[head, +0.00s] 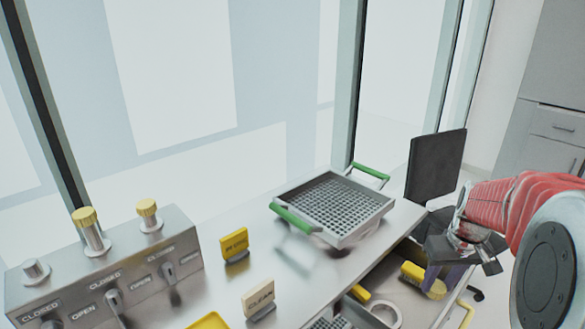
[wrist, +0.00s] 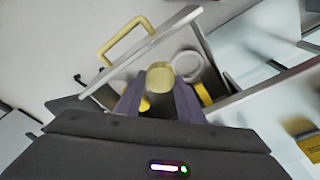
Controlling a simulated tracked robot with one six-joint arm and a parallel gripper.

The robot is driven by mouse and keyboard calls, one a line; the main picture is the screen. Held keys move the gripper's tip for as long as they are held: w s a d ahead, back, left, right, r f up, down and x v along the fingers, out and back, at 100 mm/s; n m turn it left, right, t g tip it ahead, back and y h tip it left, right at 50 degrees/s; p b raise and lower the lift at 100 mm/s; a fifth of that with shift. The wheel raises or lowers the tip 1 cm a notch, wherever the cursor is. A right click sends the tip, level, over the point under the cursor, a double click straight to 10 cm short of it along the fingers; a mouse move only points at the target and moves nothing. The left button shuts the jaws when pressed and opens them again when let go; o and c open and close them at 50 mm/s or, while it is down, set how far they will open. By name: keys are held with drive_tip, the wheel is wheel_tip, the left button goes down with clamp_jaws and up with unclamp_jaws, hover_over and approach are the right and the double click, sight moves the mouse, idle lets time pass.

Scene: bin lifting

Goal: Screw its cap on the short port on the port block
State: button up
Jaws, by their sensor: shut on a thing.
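The grey metal port block (head: 130,262) stands at the left of the bench in the head view. Its short port (head: 35,270), at the left end, is bare. The other two ports carry yellow caps, one on a tall stem (head: 84,217) and one further right (head: 148,208). My gripper (head: 443,278) is at the right, over the open drawer and far from the block. In the wrist view its purple fingers (wrist: 160,92) are shut on a yellow round cap (wrist: 160,73), seen end-on. In the head view the cap is hard to tell from yellow items behind.
A grey perforated tray (head: 338,208) with green handles lies on the bench. A yellow sign (head: 234,244) and a CLEAN sign (head: 258,298) stand between tray and block. The open drawer (wrist: 209,52) holds a pale ring (wrist: 187,65) and yellow items. A dark chair (head: 436,165) stands behind.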

drive_tip(key=w+a+r, duration=0.1)
drive_tip(key=w+a, duration=0.3)
drive_tip(key=a, duration=0.4)
drive_tip(key=w+a+r, duration=0.1)
drive_tip(key=w+a, duration=0.4)
drive_tip(key=a, duration=0.2)
drive_tip(key=w+a+r+n, duration=0.1)
drive_tip(key=w+a, duration=0.3)
drive_tip(key=a, duration=0.4)
drive_tip(key=shift+w+a+r, duration=0.25)
drive_tip(key=shift+w+a, duration=0.05)
drive_tip(key=shift+w, duration=0.1)
